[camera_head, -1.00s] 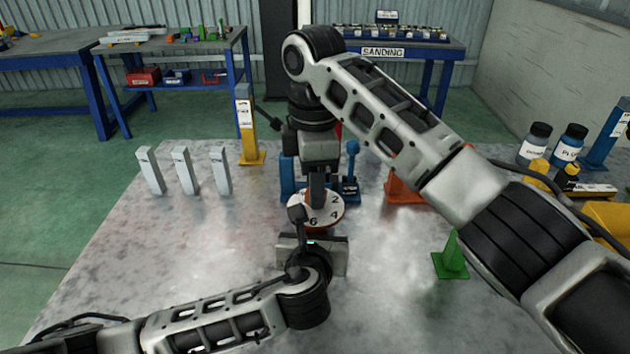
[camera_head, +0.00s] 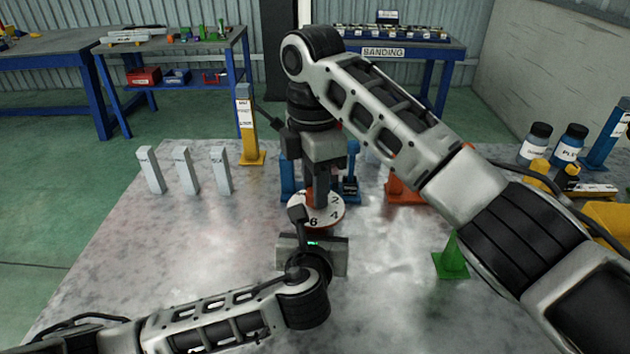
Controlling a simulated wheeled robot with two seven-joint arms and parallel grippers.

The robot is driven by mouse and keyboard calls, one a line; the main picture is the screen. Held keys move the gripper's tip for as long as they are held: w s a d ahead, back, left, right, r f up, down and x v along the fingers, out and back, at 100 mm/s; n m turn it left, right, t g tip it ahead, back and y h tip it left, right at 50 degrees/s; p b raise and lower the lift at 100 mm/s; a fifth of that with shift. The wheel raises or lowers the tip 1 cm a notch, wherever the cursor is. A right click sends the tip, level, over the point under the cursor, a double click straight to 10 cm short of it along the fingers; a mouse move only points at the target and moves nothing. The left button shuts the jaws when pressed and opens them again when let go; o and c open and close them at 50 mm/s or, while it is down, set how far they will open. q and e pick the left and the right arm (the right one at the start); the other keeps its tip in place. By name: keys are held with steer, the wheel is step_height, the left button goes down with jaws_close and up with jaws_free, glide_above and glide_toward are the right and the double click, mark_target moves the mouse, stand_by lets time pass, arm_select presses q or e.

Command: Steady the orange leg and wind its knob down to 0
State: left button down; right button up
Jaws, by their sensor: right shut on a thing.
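A round white dial (camera_head: 330,212) with black numbers, 2, 4 and 6 among them, and an orange rim lies flat at the table's middle. My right gripper (camera_head: 317,201) points straight down over its centre and is shut on the knob there, which its fingers mostly hide. My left gripper (camera_head: 311,240) is low at the dial's near side. The leg below the dial is hidden.
Three grey posts (camera_head: 185,170) stand at left. A yellow post (camera_head: 246,125) and blue pieces (camera_head: 350,170) stand behind the dial. An orange piece (camera_head: 404,188), a green cone (camera_head: 451,259) and bottles (camera_head: 536,145) are at right, partly behind my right arm. The left front table is clear.

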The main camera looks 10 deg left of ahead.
arm_select(q)
steer(key=shift+s+a+f, duration=0.1)
steer(key=shift+s+f, duration=0.05)
steer(key=shift+f, duration=0.15)
arm_select(e)
steer(key=o, duration=0.9)
steer(key=shift+r, duration=0.2)
steer(key=shift+o, duration=0.5)
steer(key=shift+f, duration=0.1)
arm_select(q)
steer(key=shift+r, duration=0.15)
arm_select(e)
step_height(320, 180, up, 12)
steer(key=shift+a, duration=0.15)
steer(key=shift+w, duration=0.1)
arm_select(q)
steer(key=c, duration=0.8)
jaws_free()
steer(key=shift+o, duration=0.2)
steer(key=shift+r, duration=0.1)
